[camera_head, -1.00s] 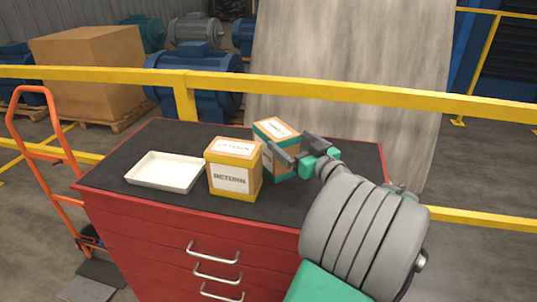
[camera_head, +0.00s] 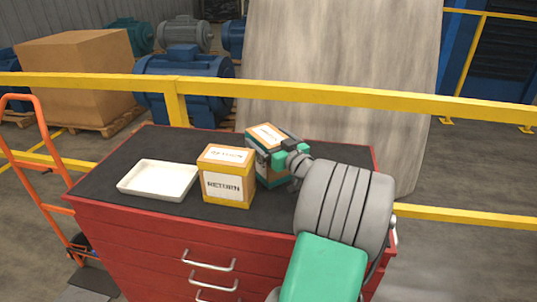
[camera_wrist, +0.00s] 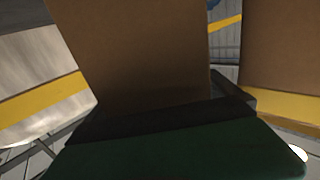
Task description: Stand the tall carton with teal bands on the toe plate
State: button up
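The tall carton with teal bands (camera_head: 262,131) stands on the dark top of the red cabinet, behind and right of a yellow-banded carton. My gripper (camera_head: 275,150) is at its upper part, with the fingers along its sides; whether they press on it is hidden. In the wrist view the carton's plain brown side (camera_wrist: 145,50) fills the middle, close against my gripper, and a dark finger (camera_wrist: 235,88) shows right of it. The toe plate (camera_head: 92,281) of the orange hand truck (camera_head: 50,170) seems to be the dark plate on the floor at lower left.
The yellow-banded RETURN carton (camera_head: 227,180) stands close to the left of the teal-banded one; it shows at right in the wrist view (camera_wrist: 285,105). A white tray (camera_head: 158,180) lies left on the cabinet (camera_head: 150,235). A yellow rail (camera_head: 330,100) runs behind.

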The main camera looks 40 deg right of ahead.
jog(key=c, duration=2)
jog(key=shift+r, duration=0.1)
